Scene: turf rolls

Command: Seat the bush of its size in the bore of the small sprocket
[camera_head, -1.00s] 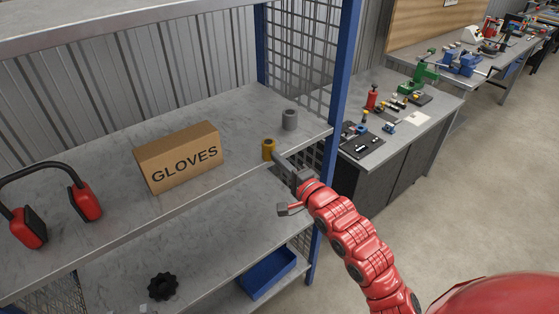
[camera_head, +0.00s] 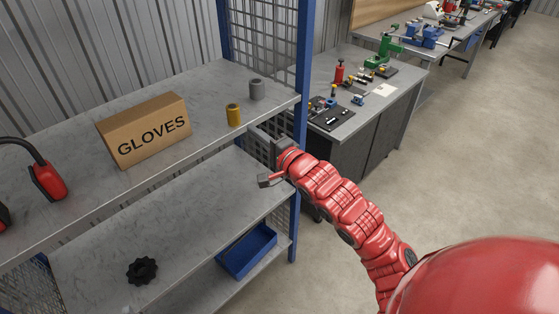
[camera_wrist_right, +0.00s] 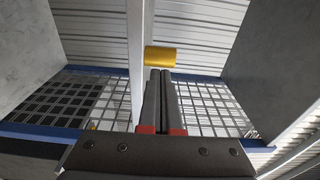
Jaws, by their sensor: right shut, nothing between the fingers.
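A yellow bush (camera_head: 234,115) stands upright on the upper shelf near its front edge. In the right wrist view the closed fingers (camera_wrist_right: 160,72) point towards the yellow bush (camera_wrist_right: 160,57), which lies just beyond the tips. My left gripper is out of view.
A gloves box (camera_head: 146,130) and red earmuffs (camera_head: 48,180) sit on the upper shelf, left of the bushes. A blue post (camera_head: 303,60) stands close right of my gripper. A blue bin (camera_head: 247,250) is below. The lower shelf is mostly clear.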

